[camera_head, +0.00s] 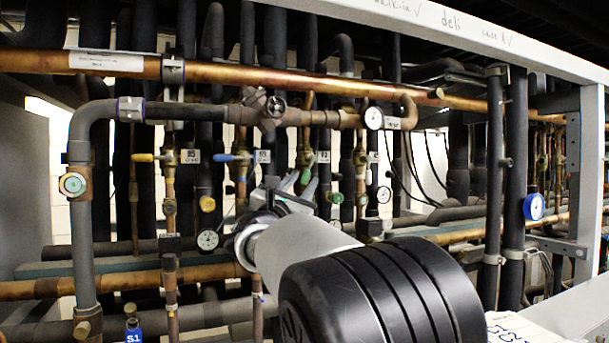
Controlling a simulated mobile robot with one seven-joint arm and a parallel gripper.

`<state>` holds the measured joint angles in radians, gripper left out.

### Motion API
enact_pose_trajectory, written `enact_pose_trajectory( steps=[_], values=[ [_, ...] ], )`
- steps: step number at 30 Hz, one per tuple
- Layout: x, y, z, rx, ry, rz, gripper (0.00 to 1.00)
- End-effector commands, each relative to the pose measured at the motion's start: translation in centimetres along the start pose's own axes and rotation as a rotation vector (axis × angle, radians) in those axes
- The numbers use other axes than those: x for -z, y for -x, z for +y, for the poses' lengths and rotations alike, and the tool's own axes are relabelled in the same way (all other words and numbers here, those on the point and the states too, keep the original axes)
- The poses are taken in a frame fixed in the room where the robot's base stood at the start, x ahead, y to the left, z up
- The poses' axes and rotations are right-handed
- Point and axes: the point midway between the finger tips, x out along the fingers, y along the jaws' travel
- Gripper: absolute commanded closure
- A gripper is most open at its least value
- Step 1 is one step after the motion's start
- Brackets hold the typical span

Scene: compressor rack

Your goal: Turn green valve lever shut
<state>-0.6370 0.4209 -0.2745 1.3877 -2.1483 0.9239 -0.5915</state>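The green valve lever (306,176) shows as a small patch of green in the middle of the rack, close to the label at its valve. My gripper (297,184) reaches in from the lower right, and its grey fingertips are right beside the green lever. My arm and gripper body cover the lower part of that valve. I cannot tell whether the fingers touch the lever or whether they are open or shut.
A blue lever (223,158) and a yellow lever (143,157) are to the left on neighbouring pipes. Round gauges (374,118) and copper pipes (215,73) surround the area. Dark vertical pipes (513,190) stand at the right. Room between the pipes is tight.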

Motion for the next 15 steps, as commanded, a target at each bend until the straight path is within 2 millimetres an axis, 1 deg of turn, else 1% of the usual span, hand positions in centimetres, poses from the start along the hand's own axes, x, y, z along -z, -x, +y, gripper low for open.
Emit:
enact_pose_trajectory(
  steps=[1,6,15],
  values=[
    [-0.1,-0.8,0.0,0.001,0.001,-0.001,0.68],
    [-0.1,-2.0,0.0,0.000,0.000,-0.001,0.68],
    [0.0,-2.1,0.0,0.000,0.000,0.000,0.68]
  ],
)
